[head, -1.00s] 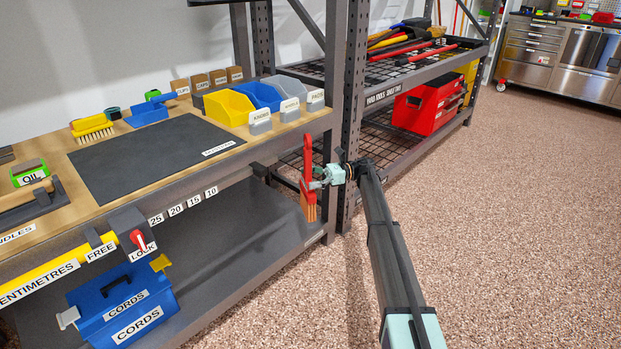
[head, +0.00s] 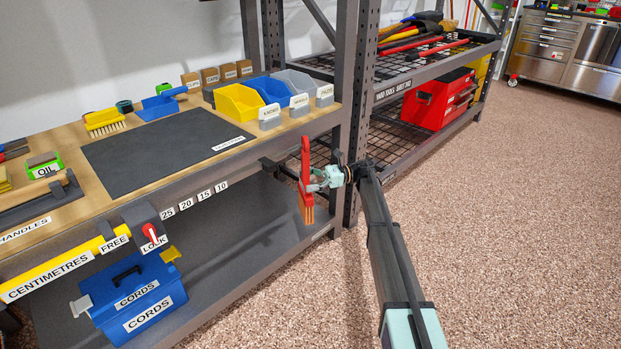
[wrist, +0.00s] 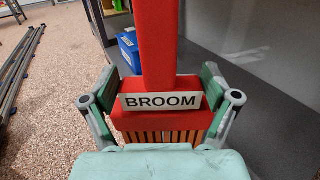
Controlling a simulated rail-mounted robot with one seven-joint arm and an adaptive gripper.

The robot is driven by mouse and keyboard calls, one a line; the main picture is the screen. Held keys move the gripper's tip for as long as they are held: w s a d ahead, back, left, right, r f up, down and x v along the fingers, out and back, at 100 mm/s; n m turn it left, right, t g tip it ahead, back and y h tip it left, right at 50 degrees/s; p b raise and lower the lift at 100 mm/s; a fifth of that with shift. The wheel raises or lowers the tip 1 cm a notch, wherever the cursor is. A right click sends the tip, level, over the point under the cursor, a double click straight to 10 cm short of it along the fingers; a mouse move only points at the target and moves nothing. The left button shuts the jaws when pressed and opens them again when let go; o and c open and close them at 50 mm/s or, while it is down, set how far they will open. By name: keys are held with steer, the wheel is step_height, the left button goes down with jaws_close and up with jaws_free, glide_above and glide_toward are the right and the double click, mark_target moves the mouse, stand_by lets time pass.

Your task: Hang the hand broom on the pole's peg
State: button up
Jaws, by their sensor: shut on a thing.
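The hand broom (head: 305,158) is red with orange bristles and hangs upright, bristles down, in front of the bench's right end. My gripper (head: 314,182) is shut on it. In the wrist view the broom (wrist: 170,50) has a BROOM label, and the fingers of my gripper (wrist: 160,118) press both sides of its red head. A dark bracket (head: 270,164) juts from the bench's front edge just left of the broom; the broom partly hides it, and I cannot tell whether it is the peg.
The workbench (head: 240,155) carries yellow, blue and grey bins (head: 240,101). A dark rack post (head: 358,120) stands close behind my gripper. A blue CORDS box (head: 135,295) sits on the lower shelf. The speckled floor (head: 500,230) at right is open.

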steer(key=s+a+f, duration=0.1)
steer(key=s+a, duration=0.3)
steer(key=shift+s, duration=0.3)
stand_by(0.6)
stand_by(0.6)
steer(key=o, duration=1.5)
